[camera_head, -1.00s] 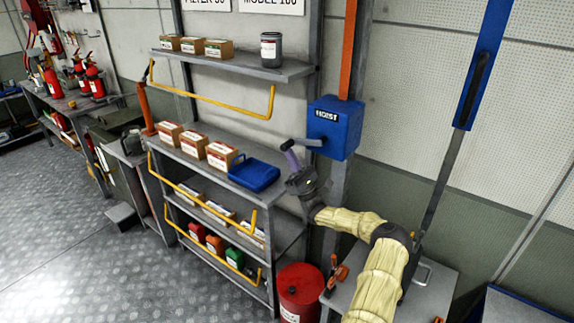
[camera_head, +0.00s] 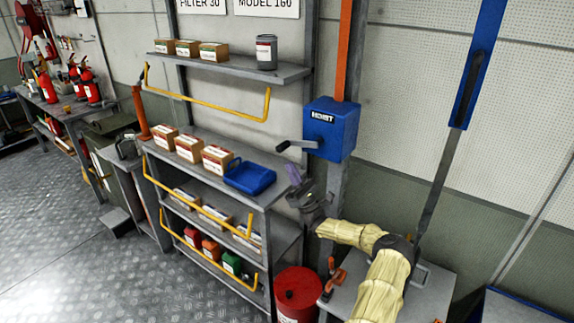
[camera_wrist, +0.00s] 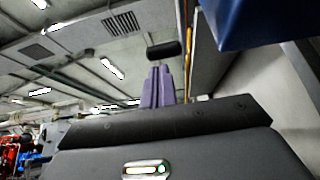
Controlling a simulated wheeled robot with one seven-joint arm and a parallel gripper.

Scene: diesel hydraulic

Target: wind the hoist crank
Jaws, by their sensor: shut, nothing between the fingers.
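The blue hoist box (camera_head: 331,129), labelled HOIST, is mounted on a grey post in the head view. Its crank (camera_head: 300,144) sticks out to the left and ends in a dark grip (camera_head: 283,146). My gripper (camera_head: 291,168) is below the crank, pointing up, with its purple fingers together and empty. In the wrist view the shut fingers (camera_wrist: 157,70) point towards the dark grip (camera_wrist: 163,50), which appears just beyond their tips, apart from them. The blue box (camera_wrist: 250,20) shows at the upper right there.
A shelf rack (camera_head: 215,157) with boxes and a blue tray (camera_head: 249,177) stands left of my gripper. Yellow rails (camera_head: 200,101) run along its front. A red drum (camera_head: 298,293) stands below. A long lever (camera_head: 445,165) rises on the right.

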